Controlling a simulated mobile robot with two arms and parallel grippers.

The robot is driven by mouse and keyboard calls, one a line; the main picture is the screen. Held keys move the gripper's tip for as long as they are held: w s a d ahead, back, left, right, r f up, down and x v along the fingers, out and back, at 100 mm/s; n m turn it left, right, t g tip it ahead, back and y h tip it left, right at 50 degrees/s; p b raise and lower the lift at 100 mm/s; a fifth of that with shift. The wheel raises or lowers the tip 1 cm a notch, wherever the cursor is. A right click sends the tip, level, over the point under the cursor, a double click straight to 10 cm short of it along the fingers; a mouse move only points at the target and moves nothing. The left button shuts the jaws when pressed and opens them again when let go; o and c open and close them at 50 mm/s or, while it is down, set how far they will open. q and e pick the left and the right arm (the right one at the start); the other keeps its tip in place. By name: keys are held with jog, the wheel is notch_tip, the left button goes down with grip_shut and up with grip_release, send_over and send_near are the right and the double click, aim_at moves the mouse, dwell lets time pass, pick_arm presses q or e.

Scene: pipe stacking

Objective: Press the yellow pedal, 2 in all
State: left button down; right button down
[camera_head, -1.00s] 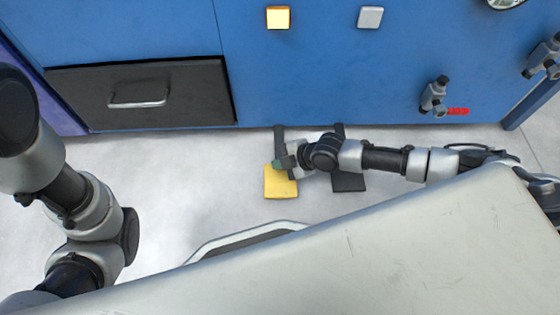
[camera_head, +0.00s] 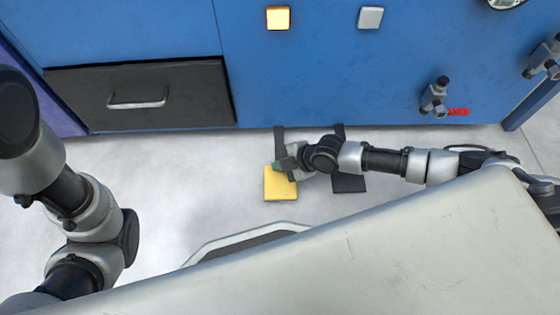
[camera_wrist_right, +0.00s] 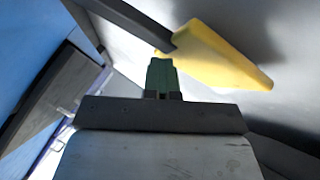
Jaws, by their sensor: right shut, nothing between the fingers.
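The yellow pedal (camera_head: 279,187) is on the floor in front of the blue cabinet, on a dark arm that runs back to the cabinet. My right gripper (camera_head: 284,166) is shut and empty over the pedal's back edge. In the right wrist view the green fingertips (camera_wrist_right: 161,75) are together beside the yellow pedal (camera_wrist_right: 215,58), near where it joins its dark arm. I cannot tell whether they touch it. My left arm comes in at the left, but its gripper is not in view.
A dark pedal (camera_head: 349,183) stands right of the yellow one, partly under my right arm. The blue cabinet (camera_head: 310,75) has a lit yellow square (camera_head: 278,18), a grey square (camera_head: 370,17), a black drawer (camera_head: 140,95) and a valve (camera_head: 434,97). Floor left of the pedals is clear.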

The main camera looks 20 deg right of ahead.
jog(key=shift+r+p, duration=1.65)
jog(key=shift+r, duration=0.3)
notch_tip(320, 180, up, 5)
jog(key=p, duration=0.4)
jog(key=shift+s+p, duration=0.1)
jog(key=shift+p, duration=0.2)
dwell(1.3)
